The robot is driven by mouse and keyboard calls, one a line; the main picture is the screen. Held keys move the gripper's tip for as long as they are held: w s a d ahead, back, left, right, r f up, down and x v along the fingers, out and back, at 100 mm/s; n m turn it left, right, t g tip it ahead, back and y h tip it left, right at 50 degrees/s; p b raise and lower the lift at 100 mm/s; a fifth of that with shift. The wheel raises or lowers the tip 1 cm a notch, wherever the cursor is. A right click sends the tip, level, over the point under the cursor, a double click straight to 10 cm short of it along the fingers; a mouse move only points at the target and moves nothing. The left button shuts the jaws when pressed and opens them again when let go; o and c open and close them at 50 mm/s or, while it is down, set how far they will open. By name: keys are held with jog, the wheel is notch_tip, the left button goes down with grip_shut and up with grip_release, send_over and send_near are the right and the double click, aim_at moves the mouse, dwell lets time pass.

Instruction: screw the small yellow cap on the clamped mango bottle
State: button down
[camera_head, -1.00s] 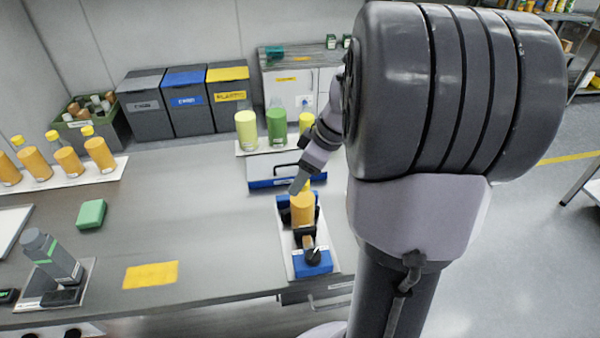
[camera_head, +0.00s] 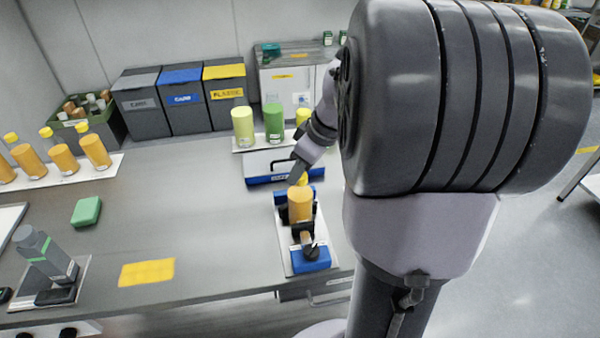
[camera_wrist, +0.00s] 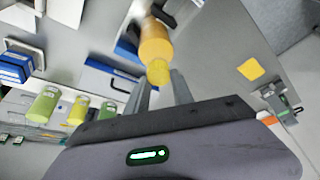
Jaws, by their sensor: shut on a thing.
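The orange mango bottle (camera_head: 300,204) stands upright in the blue and black clamp fixture (camera_head: 311,259) near the table's right edge. It also shows in the wrist view (camera_wrist: 155,43). My gripper (camera_head: 297,178) is at the bottle's top, coming in from the upper right. In the wrist view my gripper (camera_wrist: 159,80) has its two fingers on either side of the small yellow cap (camera_wrist: 158,72), shut on it. The cap lines up with the bottle's neck and appears to touch it. The threads are hidden, so I cannot tell how far it is seated.
Behind the clamp are a blue-edged box (camera_head: 268,164) and a tray with green bottles (camera_head: 274,122). A white tray (camera_head: 70,176) of orange bottles stands left. A yellow cloth (camera_head: 147,272), a green sponge (camera_head: 87,211) and a grey device (camera_head: 47,260) lie on the table; its middle is clear.

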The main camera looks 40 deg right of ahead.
jog(key=m+h+b, duration=0.1)
jog(key=m, duration=0.1)
jog(key=shift+f+m, duration=0.2)
jog(key=shift+m, duration=0.2)
jog(key=m+h, duration=0.1)
jog(key=m, duration=0.3)
jog(key=shift+r+h, duration=0.2)
jog(key=shift+h, duration=0.2)
jog(key=m+h, duration=0.1)
jog(key=m, duration=0.2)
jog(key=shift+w+f+g, duration=0.1)
jog(key=shift+f+g, duration=0.05)
jog(key=shift+g, duration=0.15)
jog(key=m+b, duration=0.1)
jog(key=m, duration=0.2)
jog(key=shift+g+h, duration=0.4)
jog(key=c, duration=1)
grip_release()
notch_tip(320, 180, up, 7)
jog(key=p, duration=0.5)
jog(key=shift+r+p, duration=0.2)
jog(key=shift+p, duration=0.2)
jog(key=shift+f, duration=0.1)
